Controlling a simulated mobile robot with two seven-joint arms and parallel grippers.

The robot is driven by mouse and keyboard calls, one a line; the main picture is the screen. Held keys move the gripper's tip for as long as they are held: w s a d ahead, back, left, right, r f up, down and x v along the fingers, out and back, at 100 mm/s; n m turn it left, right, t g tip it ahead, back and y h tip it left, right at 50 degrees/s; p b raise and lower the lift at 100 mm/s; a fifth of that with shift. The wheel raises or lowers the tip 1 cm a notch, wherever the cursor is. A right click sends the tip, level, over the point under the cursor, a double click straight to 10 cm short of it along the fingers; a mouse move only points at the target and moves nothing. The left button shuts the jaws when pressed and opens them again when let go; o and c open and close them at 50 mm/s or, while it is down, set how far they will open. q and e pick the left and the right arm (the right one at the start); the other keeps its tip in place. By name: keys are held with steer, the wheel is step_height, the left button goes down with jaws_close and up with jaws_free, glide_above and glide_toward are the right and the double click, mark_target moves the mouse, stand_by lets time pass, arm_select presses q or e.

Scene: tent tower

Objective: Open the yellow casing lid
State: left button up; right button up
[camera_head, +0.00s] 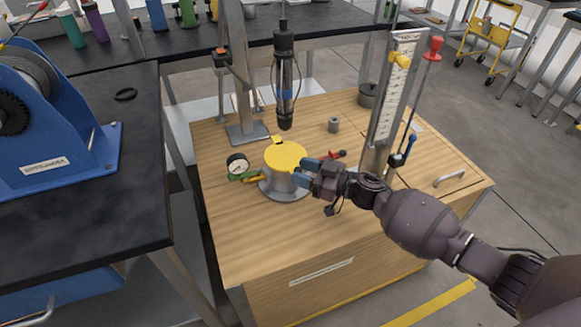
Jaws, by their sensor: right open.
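The yellow casing lid (286,155) sits on top of a short grey cylindrical casing (284,183) with a round base, on the wooden table. The lid looks flat and closed, with a small yellow tab (277,139) at its back edge. My right gripper (306,172) comes in from the right and is open, with its blue-tipped fingers at the right edge of the lid. I cannot tell whether the fingers touch the lid. My left gripper is not in view.
A pressure gauge (238,164) stands left of the casing. A dark vertical cylinder (284,80) hangs above and behind it. A metal scale post (393,100) stands behind my right arm. A small grey cylinder (333,125) is on the table (285,240), whose front is clear.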

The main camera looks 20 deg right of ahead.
steer(key=shift+x, duration=1.75)
jaws_close()
